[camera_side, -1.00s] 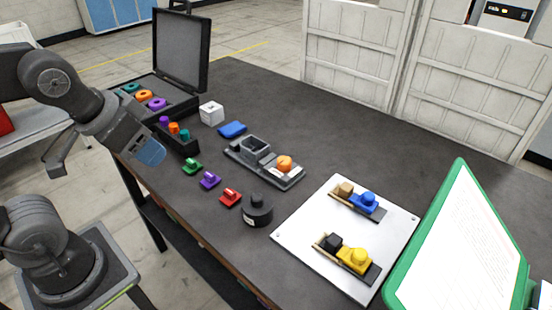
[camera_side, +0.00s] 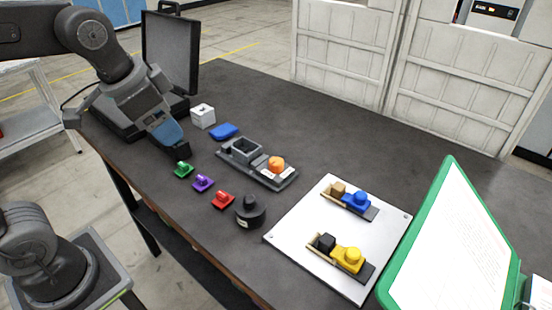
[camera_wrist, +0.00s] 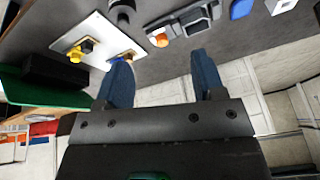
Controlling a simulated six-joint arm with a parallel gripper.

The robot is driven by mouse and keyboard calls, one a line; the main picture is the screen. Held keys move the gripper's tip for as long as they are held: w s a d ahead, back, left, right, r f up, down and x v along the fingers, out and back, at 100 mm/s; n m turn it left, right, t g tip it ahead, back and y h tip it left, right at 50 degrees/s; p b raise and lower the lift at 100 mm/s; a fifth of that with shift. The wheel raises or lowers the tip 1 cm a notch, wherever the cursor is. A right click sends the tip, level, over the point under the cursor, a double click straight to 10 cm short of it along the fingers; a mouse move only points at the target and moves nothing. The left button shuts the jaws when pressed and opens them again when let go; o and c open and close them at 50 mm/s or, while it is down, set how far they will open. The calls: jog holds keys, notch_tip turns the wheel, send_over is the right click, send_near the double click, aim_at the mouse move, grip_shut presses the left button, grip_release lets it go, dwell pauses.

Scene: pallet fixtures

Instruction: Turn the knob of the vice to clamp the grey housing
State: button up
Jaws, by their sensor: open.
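The grey housing (camera_side: 241,150), an open-topped box, sits at the left end of a dark grey vice base (camera_side: 285,181) near the table's middle. The vice's round orange knob (camera_side: 277,164) is at the right end of that base. Whether the jaw touches the housing is too small to tell. In the wrist view the orange knob (camera_wrist: 160,41) and the housing (camera_wrist: 194,22) show near the top, beyond the fingers. My gripper (camera_side: 171,138) is left of the vice, above the table, apart from it. Its two blue fingers (camera_wrist: 161,75) are open with nothing between them.
A white plate (camera_side: 328,240) bears two small vices with blue (camera_side: 361,198) and yellow (camera_side: 352,254) knobs. A dark cylinder (camera_side: 250,211), small red (camera_side: 223,199), purple (camera_side: 203,182) and green (camera_side: 183,169) parts, a blue block (camera_side: 224,131) and a white cube (camera_side: 203,115) stand around the vice.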

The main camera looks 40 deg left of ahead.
jog(key=w+d+m+g, duration=0.25)
jog(key=w+m, duration=0.35)
jog(key=w, duration=0.6)
jog(key=m+g, duration=0.2)
jog(key=m, duration=0.4)
send_near(276, 161)
notch_tip(276, 161, down, 10)
jog(key=shift+r, duration=0.2)
jog(key=shift+s, duration=0.1)
jog(key=c, duration=0.9)
